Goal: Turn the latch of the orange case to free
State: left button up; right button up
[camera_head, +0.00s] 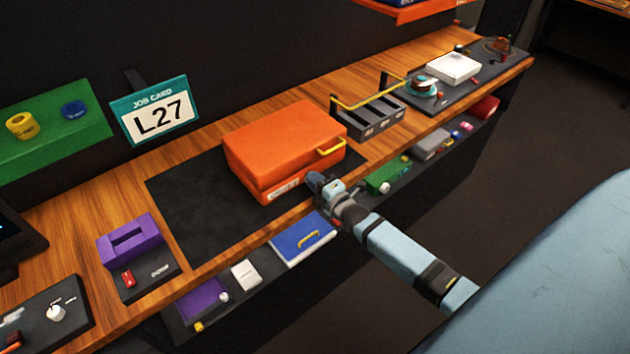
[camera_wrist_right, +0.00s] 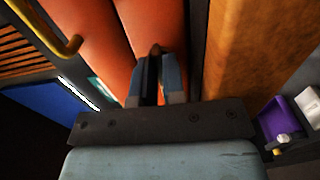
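The orange case (camera_head: 285,145) lies closed on a dark mat, with a yellow handle (camera_head: 331,146) on its right side. My right gripper (camera_head: 314,180) is at the case's front side, near its right corner. In the right wrist view the fingers (camera_wrist_right: 160,62) point at the orange case (camera_wrist_right: 95,30), close together, with a small dark brown piece at their tips. That piece may be the latch; its shape and setting are hidden by the fingers. I cannot tell whether they grip it. My left gripper is not in view.
A dark mat (camera_head: 190,205) leaves free room left of the case. A purple block (camera_head: 130,240) stands farther left, and a grey divided tray (camera_head: 372,122) with a yellow handle stands right. A lower shelf holds a blue flat case (camera_head: 303,238). A job card (camera_head: 157,115) reads L27.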

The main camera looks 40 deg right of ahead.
grip_shut()
jog(key=shift+m, duration=0.7)
jog(key=m+p, duration=0.1)
jog(key=m, duration=0.8)
jog(key=shift+m+p, duration=0.3)
jog(key=m, duration=0.3)
jog(key=shift+m, duration=2)
